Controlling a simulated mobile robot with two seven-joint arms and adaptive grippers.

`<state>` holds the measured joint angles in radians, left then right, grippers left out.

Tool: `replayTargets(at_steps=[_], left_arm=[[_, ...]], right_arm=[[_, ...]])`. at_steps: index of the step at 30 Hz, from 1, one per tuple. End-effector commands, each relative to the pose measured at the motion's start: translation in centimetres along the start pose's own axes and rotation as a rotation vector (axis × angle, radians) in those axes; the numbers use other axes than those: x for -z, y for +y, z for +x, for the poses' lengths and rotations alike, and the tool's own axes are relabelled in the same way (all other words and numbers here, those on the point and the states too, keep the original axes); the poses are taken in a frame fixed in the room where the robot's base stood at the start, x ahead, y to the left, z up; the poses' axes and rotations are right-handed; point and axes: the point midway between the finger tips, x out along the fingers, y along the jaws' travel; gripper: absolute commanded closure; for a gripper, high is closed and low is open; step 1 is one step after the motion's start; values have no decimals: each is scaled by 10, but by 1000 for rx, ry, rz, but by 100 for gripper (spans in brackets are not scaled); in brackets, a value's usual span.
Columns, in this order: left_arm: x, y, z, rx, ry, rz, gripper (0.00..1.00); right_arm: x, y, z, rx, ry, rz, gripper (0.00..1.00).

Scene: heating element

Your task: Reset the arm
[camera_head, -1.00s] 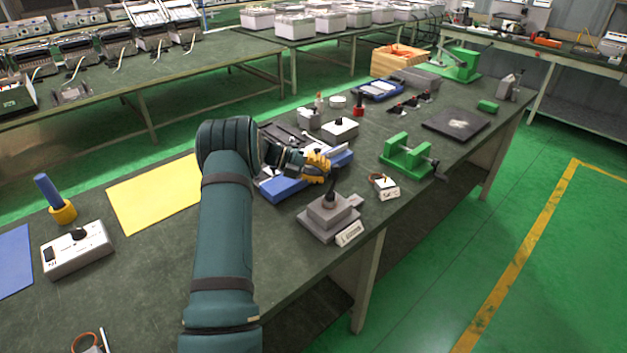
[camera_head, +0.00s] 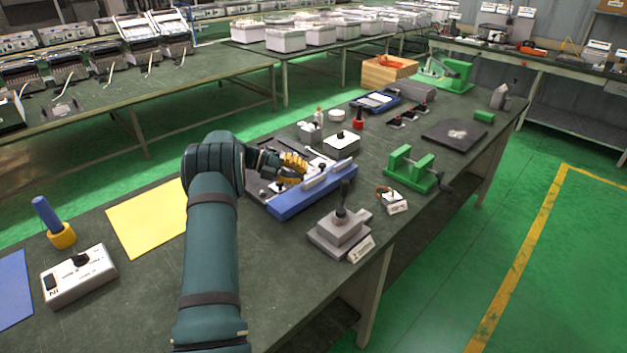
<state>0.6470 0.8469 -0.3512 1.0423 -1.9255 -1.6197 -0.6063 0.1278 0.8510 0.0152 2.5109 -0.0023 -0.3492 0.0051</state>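My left arm comes up from the bottom of the head view and bends right at the elbow. Its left gripper (camera_head: 290,168), with yellow fingers, hangs over the blue-edged tray (camera_head: 290,209) on the workbench (camera_head: 160,270). The fingers are small and seen from the side, so I cannot tell how far apart they are or whether they touch anything. The forearm hides part of the tray's left side. My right gripper is not in view.
A grey stepped block with a lever (camera_head: 340,230) stands right of the tray, near the bench edge. A green clamp fixture (camera_head: 412,170) is farther right. A white box (camera_head: 342,143) stands behind the tray. A control box (camera_head: 78,277) and yellow sheet (camera_head: 145,218) lie left.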

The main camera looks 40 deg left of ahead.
Motion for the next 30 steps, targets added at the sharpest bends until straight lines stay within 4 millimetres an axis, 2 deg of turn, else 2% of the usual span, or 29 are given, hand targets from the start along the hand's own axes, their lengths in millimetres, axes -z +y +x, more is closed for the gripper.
replayTargets(at_steps=[3, 8, 20, 23, 30], left_arm=[[-6, 1, -18, -3, -2, 0, 100], [-10, 1, -30, -2, -1, -1, 100], [-12, -2, -35, -1, 1, -1, 100], [-12, -13, -38, -1, 0, -1, 100], [-12, -72, -57, -1, 0, 0, 100]], right_arm=[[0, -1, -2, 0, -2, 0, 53], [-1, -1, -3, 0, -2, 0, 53], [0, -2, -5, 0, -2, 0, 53], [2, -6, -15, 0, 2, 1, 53], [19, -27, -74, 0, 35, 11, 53]])
